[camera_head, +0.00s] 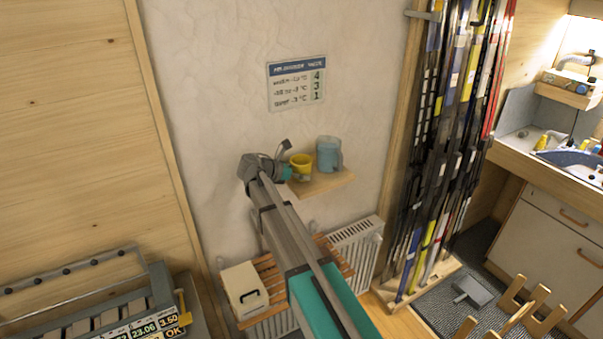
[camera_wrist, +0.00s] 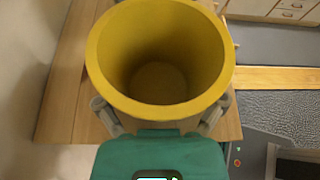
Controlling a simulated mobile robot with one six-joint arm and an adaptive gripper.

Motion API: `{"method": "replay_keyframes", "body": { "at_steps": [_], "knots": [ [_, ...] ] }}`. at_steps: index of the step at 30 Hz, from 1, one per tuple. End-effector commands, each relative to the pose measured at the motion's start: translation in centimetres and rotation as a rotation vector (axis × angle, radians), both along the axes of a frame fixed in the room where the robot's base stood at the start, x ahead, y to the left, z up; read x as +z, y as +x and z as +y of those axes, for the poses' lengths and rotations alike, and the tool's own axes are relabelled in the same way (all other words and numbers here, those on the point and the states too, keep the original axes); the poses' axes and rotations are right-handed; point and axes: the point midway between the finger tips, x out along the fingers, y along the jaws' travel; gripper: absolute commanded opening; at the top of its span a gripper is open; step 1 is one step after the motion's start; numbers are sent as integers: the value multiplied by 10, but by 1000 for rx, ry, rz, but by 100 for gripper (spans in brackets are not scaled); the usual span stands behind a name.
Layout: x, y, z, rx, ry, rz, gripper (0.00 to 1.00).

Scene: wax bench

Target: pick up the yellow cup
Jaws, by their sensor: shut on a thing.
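The yellow cup (camera_head: 300,166) is at the small wall shelf in the head view, upright, just right of my gripper (camera_head: 284,164). In the wrist view I look down into the open, empty yellow cup (camera_wrist: 160,98). The fingers of my gripper (camera_wrist: 158,118) are at both sides of it, shut on it. The undersides of the fingers and the cup's base are hidden, so I cannot tell whether the cup still touches the shelf.
A blue cup (camera_head: 328,154) stands on the wooden shelf (camera_head: 322,186) right of the yellow cup. A radiator (camera_head: 354,252) and a slatted wooden rack with a white box (camera_head: 243,290) are below. Skis (camera_head: 440,150) lean in a rack to the right.

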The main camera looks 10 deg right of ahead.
Motion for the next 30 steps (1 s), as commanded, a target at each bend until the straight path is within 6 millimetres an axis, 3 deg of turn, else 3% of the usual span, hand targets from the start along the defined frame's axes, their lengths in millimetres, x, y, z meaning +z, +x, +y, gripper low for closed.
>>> {"method": "replay_keyframes", "body": {
  "at_steps": [12,28,30],
  "knots": [
    [34,0,0,1,0,0,42],
    [96,-53,-19,1,0,0,42],
    [101,-72,-25,1,0,0,42]
  ]
}}
